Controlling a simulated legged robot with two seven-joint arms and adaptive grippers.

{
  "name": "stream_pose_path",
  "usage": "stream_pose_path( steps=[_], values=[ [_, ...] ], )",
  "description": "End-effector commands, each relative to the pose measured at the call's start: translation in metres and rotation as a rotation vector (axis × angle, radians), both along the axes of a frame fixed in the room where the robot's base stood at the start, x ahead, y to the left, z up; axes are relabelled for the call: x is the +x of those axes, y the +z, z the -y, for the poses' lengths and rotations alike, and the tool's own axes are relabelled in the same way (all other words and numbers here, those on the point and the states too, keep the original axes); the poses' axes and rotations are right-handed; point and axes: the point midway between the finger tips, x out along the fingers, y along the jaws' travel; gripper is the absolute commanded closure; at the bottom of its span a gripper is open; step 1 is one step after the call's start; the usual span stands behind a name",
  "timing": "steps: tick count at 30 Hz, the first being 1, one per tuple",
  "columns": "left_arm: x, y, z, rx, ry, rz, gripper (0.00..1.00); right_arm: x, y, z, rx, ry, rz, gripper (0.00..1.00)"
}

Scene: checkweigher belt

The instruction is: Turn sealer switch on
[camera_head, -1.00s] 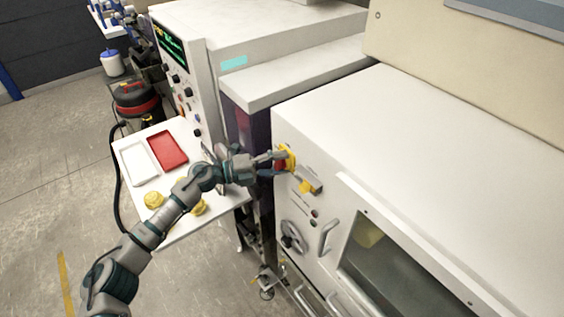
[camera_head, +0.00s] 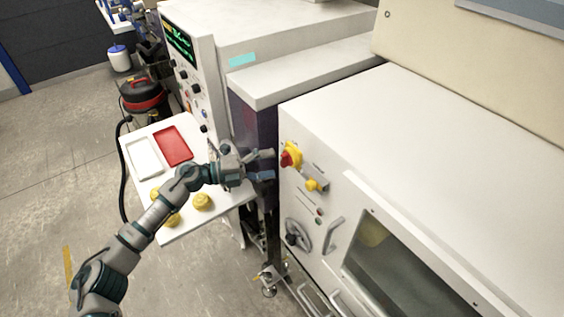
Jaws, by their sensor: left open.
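A rotary switch with a red knob on a yellow base (camera_head: 291,156) sits on the front of the white machine (camera_head: 430,140), near its upper left corner. A yellow handle on a grey plate (camera_head: 316,185) is just below and right of it. The labels are too small to read. My left gripper (camera_head: 268,165) is open and empty, just left of the red and yellow switch. Its fingers point at the panel, with a small gap between fingertips and switch. My right gripper is not in view.
A white side table (camera_head: 185,228) under my left arm holds a red tray (camera_head: 172,146), a white tray (camera_head: 143,158) and several yellow round pieces (camera_head: 202,202). A grey handwheel (camera_head: 297,235) and a door handle (camera_head: 333,236) stick out below the switch.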

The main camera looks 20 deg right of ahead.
Motion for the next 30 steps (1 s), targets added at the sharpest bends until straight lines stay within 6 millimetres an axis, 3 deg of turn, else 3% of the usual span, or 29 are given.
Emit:
stream_pose_path(
  steps=[3,10,30],
  values=[
    [0.002,-0.001,-0.03,0.0,0.003,-0.002,0.26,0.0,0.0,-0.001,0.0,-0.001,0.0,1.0],
    [0.004,-0.001,-0.066,-0.002,0.001,-0.003,0.26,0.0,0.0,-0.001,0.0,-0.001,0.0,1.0],
    [0.003,-0.003,-0.07,-0.02,0.008,-0.014,0.26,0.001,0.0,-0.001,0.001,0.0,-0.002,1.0]
  ],
)
